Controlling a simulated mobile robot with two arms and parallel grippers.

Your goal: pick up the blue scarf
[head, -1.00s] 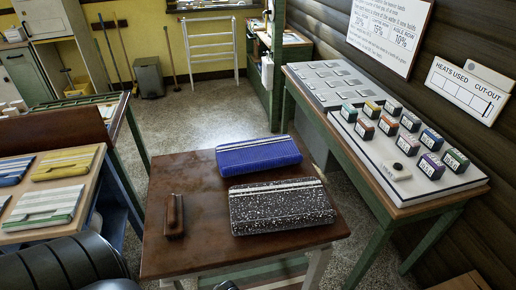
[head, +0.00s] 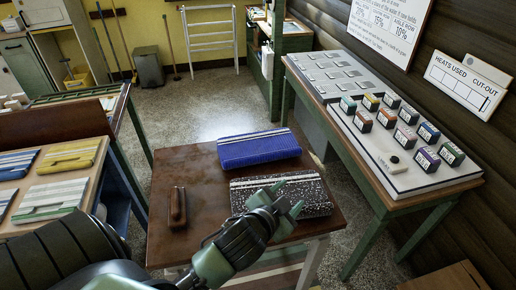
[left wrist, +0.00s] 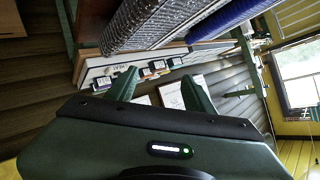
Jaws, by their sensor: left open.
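The blue scarf (head: 259,149) lies folded, with pale stripes, on the far part of the brown table. It also shows at the top of the left wrist view (left wrist: 225,18). A black-and-white speckled folded scarf (head: 310,192) lies nearer on the same table, and my left gripper partly hides it in the head view. My left gripper (head: 288,199) is open and empty, in front of the speckled scarf in the head view and apart from the blue scarf. Its two fingers show spread in the left wrist view (left wrist: 160,90). My right gripper is not in view.
The brown table (head: 205,188) also holds a small brown wooden object (head: 178,208) at the left. A green-legged bench (head: 385,187) with several small coloured blocks stands at the right. A table with yellow, blue and green striped folded cloths (head: 68,157) is at the left.

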